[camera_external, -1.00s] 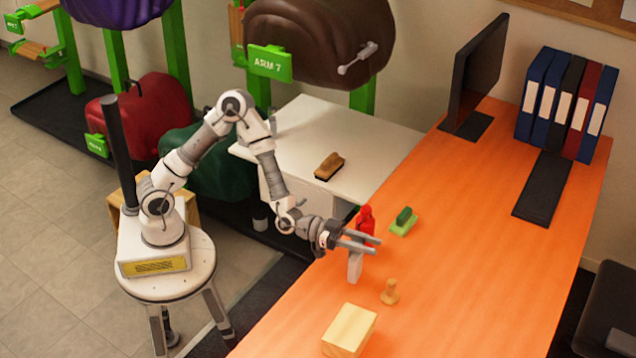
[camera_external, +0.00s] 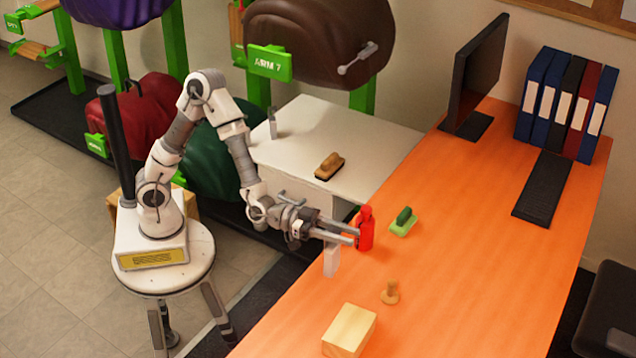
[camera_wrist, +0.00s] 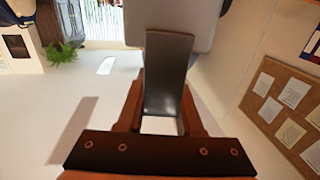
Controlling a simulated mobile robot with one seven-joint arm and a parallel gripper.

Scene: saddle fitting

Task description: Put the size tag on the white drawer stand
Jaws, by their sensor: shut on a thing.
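The size tag (camera_external: 331,262) is a small pale grey piece. It hangs below the fingers of my gripper (camera_external: 350,238), which is shut on it, near the left edge of the orange table. In the wrist view a grey strip (camera_wrist: 168,75) runs up between the fingers to a pale block at the top; I cannot tell whether either is the tag. The white drawer stand (camera_external: 375,140) is behind my gripper, up in the external view. Its top is mostly bare, and my arm partly hides its front.
A brown brush (camera_external: 328,166) and a small upright item (camera_external: 272,122) are on the stand. On the orange table (camera_external: 460,260) are a red bottle (camera_external: 366,230) close to my gripper, a green block (camera_external: 403,220), a wooden stamp (camera_external: 390,292) and a wooden block (camera_external: 349,331).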

